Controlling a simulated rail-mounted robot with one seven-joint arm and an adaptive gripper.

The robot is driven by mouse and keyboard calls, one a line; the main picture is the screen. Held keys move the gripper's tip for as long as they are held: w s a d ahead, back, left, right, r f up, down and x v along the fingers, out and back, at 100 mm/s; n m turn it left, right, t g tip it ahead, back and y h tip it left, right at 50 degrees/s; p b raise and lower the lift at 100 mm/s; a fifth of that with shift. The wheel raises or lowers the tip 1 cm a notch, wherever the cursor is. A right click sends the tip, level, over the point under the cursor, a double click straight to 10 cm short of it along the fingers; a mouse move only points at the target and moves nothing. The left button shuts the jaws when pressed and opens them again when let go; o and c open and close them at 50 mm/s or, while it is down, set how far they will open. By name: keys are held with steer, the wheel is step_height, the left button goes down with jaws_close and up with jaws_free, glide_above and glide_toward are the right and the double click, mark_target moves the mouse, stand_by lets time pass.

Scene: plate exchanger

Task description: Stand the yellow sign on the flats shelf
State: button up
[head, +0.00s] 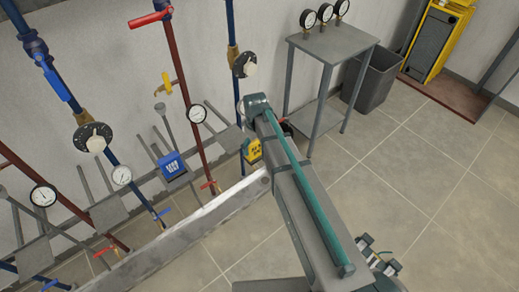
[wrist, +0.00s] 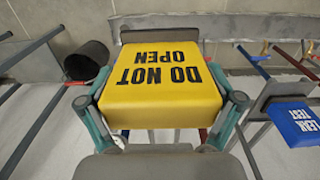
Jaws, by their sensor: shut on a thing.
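The yellow sign (wrist: 165,88) fills the middle of the wrist view, with "DO NOT OPEN" upside down on its face. My gripper (wrist: 160,118) is shut on it, one teal finger at each side. In the head view the sign (head: 252,150) shows left of my arm, which hides most of the gripper. A grey plate (wrist: 158,28) lies just beyond the sign in the wrist view. In the head view several small grey plates stand along the wall, one bare plate (head: 228,138) left of the sign. I cannot tell which is the flats shelf, nor whether the sign touches anything.
A blue "LEAK TEST" sign (head: 174,166) is on another plate to the left; it also shows in the wrist view (wrist: 295,124). Red and blue pipes with gauges line the wall. A grey stand (head: 332,44) and bin (head: 372,80) are right. Floor (head: 430,160) at right is clear.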

steer(key=shift+w+a+f+b, duration=0.35)
steer(key=shift+w+a+f, duration=0.2)
steer(key=shift+w+a, duration=1.4)
steer(key=shift+w+a+f+b, duration=0.45)
steer(key=shift+w+a, duration=0.85)
steer(key=shift+w, duration=1.4)
steer(key=shift+w+a+f+b, duration=0.3)
steer(key=shift+w+a+f, duration=0.3)
steer(key=shift+w+a, duration=1.35)
steer(key=shift+w+d+f, duration=0.35)
steer(key=shift+f, duration=0.2)
steer(key=o, duration=0.9)
steer(key=shift+o, duration=0.2)
step_height(320, 180, up, 12)
